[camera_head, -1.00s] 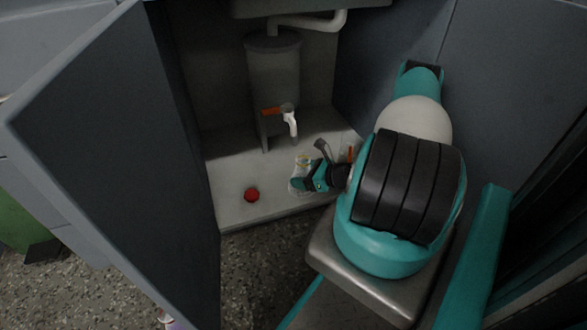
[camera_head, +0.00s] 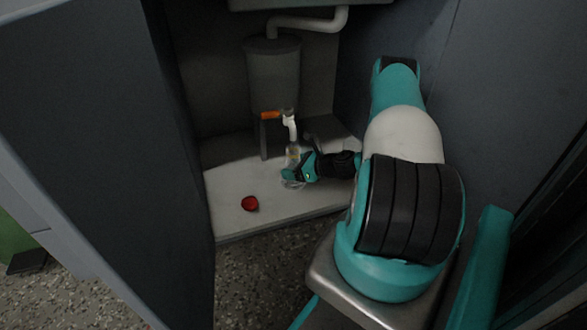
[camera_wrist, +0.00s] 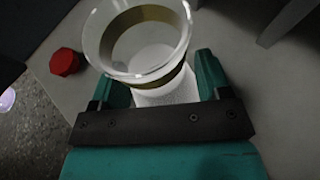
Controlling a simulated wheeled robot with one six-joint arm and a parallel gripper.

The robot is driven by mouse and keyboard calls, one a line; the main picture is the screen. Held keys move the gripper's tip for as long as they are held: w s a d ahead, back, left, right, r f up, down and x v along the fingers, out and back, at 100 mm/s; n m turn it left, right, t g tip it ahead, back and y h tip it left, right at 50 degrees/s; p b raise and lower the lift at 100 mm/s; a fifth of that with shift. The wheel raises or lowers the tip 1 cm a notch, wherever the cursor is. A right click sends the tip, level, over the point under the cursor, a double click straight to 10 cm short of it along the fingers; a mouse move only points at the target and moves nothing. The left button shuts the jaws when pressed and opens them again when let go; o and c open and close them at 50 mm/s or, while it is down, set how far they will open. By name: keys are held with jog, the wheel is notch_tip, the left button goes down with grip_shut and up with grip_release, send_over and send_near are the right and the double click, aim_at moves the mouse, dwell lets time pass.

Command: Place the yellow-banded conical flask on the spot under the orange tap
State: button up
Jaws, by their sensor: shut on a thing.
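The yellow-banded conical flask (camera_head: 293,155) is clear glass and stands upright in my gripper (camera_head: 302,171) in the head view. Its round rim and yellow band (camera_wrist: 152,15) fill the top of the wrist view. My gripper (camera_wrist: 155,85) is shut on the flask, with one teal finger on each side. The orange tap (camera_head: 270,115) has a white spout (camera_head: 290,127) and sits on a grey tank. The flask is just below the spout in the head view. The flask's base is partly hidden by my gripper, so I cannot tell whether it touches the floor. The spot under the tap is not clearly visible.
A red round object (camera_head: 250,203) lies on the pale cabinet floor (camera_head: 232,222), left of the flask. The grey tank (camera_head: 274,78) stands on legs at the back. An open door (camera_head: 85,140) bounds the left, and a dark panel (camera_head: 465,90) the right.

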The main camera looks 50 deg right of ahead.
jog(key=o, duration=1)
jog(key=shift+o, duration=0.2)
jog(key=p+v, duration=0.6)
jog(key=v, duration=0.6)
